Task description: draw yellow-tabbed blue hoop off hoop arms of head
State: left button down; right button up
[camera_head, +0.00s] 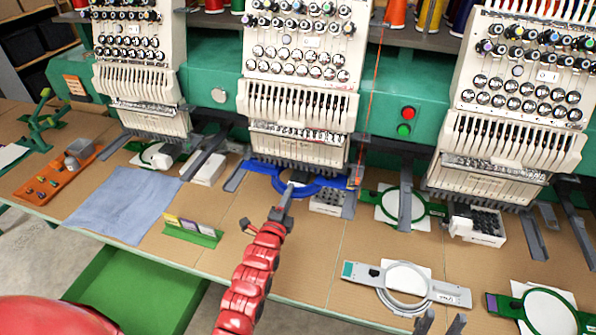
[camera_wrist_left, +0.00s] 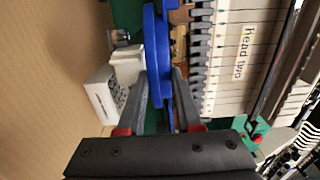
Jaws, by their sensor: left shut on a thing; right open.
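The blue hoop (camera_head: 262,168) sits under the middle embroidery head (camera_head: 300,80), between its grey hoop arms (camera_head: 236,180) (camera_head: 349,204). A small yellow-orange patch (camera_head: 354,183) shows at its right end. My left gripper (camera_head: 287,192) is shut on the hoop's front rim. In the left wrist view the blue hoop (camera_wrist_left: 157,60) runs between the two fingers (camera_wrist_left: 162,92), and the head carries a "Head two" label (camera_wrist_left: 243,51). I cannot tell whether the hoop is still seated on the arms. My right gripper (camera_head: 440,320) is open at the bottom edge, only its tips showing.
A grey hoop (camera_head: 360,275) lies on the table near the right gripper. Green hoops (camera_head: 428,210) (camera_head: 510,305) are at the right. White boxes (camera_head: 205,170) (camera_head: 475,232) stand near the heads. A blue cloth (camera_head: 122,205) and green card holder (camera_head: 193,232) lie left.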

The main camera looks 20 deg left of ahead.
pick_arm(q)
jog(key=s, duration=1.1)
jog(key=shift+a, duration=0.15)
dwell(0.8)
jog(key=c, duration=0.5)
grip_release()
